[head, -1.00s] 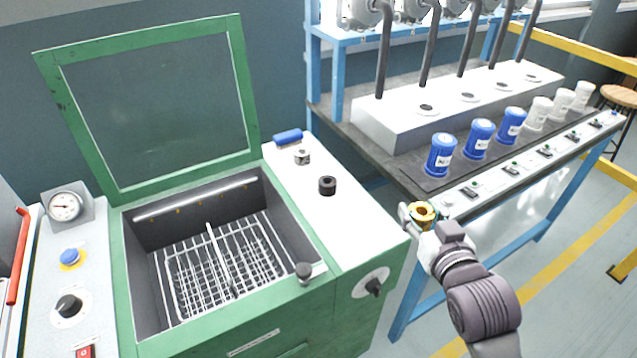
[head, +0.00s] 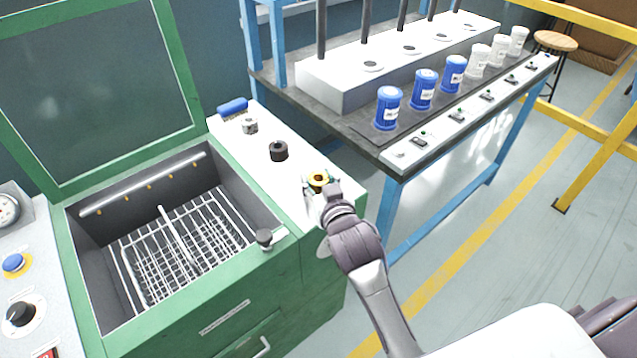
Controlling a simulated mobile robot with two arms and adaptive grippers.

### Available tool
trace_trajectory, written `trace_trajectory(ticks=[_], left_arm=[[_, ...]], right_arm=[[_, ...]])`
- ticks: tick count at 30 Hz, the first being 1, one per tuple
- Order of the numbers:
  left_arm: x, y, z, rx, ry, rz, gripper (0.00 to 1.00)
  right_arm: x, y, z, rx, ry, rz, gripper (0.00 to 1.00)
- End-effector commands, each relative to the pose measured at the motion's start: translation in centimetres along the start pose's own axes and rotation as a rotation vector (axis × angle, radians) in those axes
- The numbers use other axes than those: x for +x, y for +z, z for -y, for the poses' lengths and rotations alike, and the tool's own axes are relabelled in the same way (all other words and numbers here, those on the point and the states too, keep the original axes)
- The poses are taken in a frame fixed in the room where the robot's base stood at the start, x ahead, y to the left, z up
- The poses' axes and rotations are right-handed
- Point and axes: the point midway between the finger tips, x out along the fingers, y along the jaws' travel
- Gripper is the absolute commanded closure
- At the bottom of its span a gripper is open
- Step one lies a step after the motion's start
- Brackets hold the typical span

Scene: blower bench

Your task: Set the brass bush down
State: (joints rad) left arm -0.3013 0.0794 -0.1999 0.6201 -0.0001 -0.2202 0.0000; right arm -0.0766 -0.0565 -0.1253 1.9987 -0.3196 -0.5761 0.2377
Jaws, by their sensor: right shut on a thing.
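The brass bush (head: 318,180) is a short golden ring with a dark bore. My right gripper (head: 317,183) is shut on it, over the near right end of the white top (head: 268,122) of the green cabinet. I cannot tell whether the bush touches that top. A black bush (head: 279,151) and a silver nut-like part (head: 250,126) stand farther back on the same top, apart from the gripper. My left gripper is not in view.
A blue roll (head: 232,108) lies at the top's far end. Left of it is the open green-framed bin with a wire basket (head: 180,250). The bench at right holds several blue (head: 388,108) and white containers. A black knob (head: 264,238) stands on the bin's rim.

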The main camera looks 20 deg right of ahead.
Motion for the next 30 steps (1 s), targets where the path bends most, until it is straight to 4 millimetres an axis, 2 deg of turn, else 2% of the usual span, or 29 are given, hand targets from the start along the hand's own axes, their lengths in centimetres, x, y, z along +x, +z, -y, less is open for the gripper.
trace_trajectory(ticks=[3,15,16,20,30], left_arm=[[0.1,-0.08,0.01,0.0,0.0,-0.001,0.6],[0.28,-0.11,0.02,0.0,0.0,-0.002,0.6],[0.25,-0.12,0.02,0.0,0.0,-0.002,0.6],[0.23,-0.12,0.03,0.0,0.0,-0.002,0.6],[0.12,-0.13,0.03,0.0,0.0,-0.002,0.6]], right_arm=[[0.18,0.81,0.02,0.001,-0.001,-0.004,1.0],[0.26,1.29,-0.01,0.002,-0.001,-0.004,1.0],[0.26,1.33,-0.01,0.001,0.0,-0.002,0.52],[0.25,1.3,-0.02,0.001,0.0,-0.002,0.3],[0.2,1.05,-0.03,0.001,0.0,-0.002,0.3]])
